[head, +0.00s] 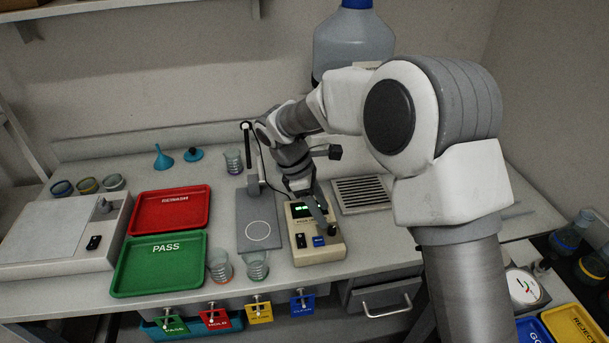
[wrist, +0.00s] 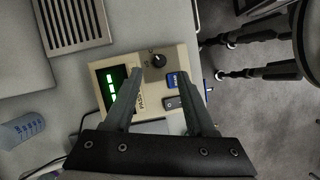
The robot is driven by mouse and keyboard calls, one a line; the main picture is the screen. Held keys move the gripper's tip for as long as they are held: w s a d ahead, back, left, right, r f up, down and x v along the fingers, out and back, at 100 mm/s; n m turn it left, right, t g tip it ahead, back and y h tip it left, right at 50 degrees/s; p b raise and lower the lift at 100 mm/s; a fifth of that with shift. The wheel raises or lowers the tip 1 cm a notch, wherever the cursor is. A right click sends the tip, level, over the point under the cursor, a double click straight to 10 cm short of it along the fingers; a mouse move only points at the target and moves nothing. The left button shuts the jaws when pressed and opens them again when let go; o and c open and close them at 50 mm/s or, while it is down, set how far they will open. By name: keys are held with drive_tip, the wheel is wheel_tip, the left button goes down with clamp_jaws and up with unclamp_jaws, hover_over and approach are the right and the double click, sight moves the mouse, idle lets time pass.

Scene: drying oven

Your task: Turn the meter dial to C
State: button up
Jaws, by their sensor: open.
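The meter (head: 318,250) is a beige box on the bench with a lit green display (head: 303,208), a blue button (head: 319,240) and a dark switch. Its dial (wrist: 155,61) is a black round knob with a pale pointer mark, and it shows clearly in the wrist view. The dial's letters are too small to read. My gripper (wrist: 163,82) is open above the meter. Its two fingers straddle the dial in the picture, with the dial just beyond the tips. I cannot tell whether the fingers touch it. In the head view the fingers partly cover the meter's top.
A grey plate with a stand (head: 258,222) is left of the meter, with glass beakers (head: 257,266) at its front. Green (head: 160,265) and red (head: 171,209) trays lie farther left. A vent grille (head: 361,194) is behind right. The bench's front edge is close to the meter.

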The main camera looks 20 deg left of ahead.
drive_tip(key=v, duration=1.2)
drive_tip(key=shift+p, duration=0.45)
drive_tip(key=shift+r, duration=0.1)
drive_tip(key=s+d+r+m+y, duration=0.1)
drive_tip(key=d+r+m, duration=0.25)
drive_tip(key=d, duration=0.35)
drive_tip(key=s+d+r+m+t+y, duration=0.1)
drive_tip(key=s+d+r+m, duration=0.2)
drive_tip(key=d, duration=0.4)
drive_tip(key=d+r+m, duration=0.3)
drive_tip(key=d+r, duration=0.1)
drive_tip(key=d, duration=0.3)
drive_tip(key=s+d+f+m+t+y, duration=0.1)
drive_tip(key=s+d+m+t+y, duration=0.1)
drive_tip(key=s+d+m, duration=0.9)
drive_tip(key=shift+s+d+f+t, duration=0.25)
drive_tip(key=shift+s+d+t, duration=0.35)
drive_tip(key=shift+s+d, duration=0.6)
drive_tip(key=shift+s+d+f+m, duration=0.1)
drive_tip(key=shift+s+f+m, duration=0.15)
drive_tip(key=shift+m, duration=0.1)
drive_tip(key=shift+c, duration=0.5)
